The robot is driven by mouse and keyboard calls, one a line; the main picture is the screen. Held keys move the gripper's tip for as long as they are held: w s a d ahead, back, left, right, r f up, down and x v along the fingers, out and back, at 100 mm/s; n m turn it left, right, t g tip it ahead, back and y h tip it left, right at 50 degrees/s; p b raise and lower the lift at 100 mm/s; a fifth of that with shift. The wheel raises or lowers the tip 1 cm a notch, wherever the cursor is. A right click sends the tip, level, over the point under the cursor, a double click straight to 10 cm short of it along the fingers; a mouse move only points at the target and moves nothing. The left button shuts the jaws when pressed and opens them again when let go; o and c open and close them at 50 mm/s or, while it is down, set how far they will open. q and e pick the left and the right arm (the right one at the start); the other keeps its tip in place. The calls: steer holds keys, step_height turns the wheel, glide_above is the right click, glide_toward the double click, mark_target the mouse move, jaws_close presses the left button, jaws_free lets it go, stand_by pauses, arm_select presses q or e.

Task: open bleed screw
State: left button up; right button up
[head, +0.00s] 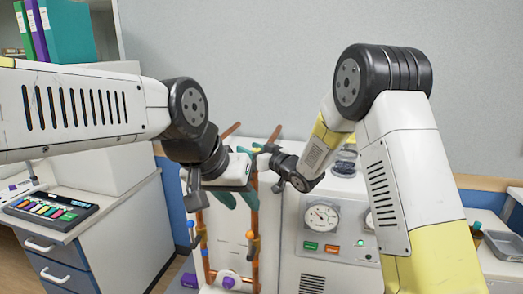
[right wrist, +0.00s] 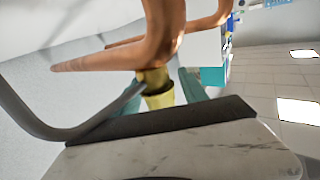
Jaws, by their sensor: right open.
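In the right wrist view, a brass fitting (right wrist: 158,98), which may be the bleed screw, sits under a copper pipe (right wrist: 165,30). My right gripper's teal fingers (right wrist: 162,92) stand open on either side of it; I cannot tell whether they touch it. In the head view, my right gripper (head: 262,148) is at the top of the copper pipework, and the fitting is hidden there. My left gripper (head: 232,197) is just below and left of it, fingers in front of the upright pipes. Its finger gap is unclear.
A white cabinet with a pressure gauge (head: 321,217) and buttons stands right of the upright copper pipes (head: 204,245). Valves with orange handles (head: 250,235) sit on them. A drawer unit (head: 75,255) with a colored-key panel (head: 50,209) is at left.

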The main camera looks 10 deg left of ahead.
steer(key=shift+c, duration=0.4)
jaws_close()
steer(key=shift+n+g+y, duration=0.4)
steer(key=shift+g, duration=0.1)
steer(key=shift+s+f+n+g, duration=0.1)
steer(key=shift+s+n+g, duration=0.5)
steer(key=shift+n+g, duration=2.3)
steer(key=shift+s+r+n+g, duration=0.1)
steer(key=shift+s+n+g, duration=0.5)
steer(key=shift+n+g, duration=2.25)
steer(key=shift+s+f+n+g, duration=0.1)
steer(key=shift+s+n+g, duration=0.85)
steer(key=shift+g, duration=3.6)
steer(key=shift+w+n+g+h, duration=0.2)
steer(key=shift+n+g+h, duration=0.3)
steer(key=shift+n+h, duration=0.15)
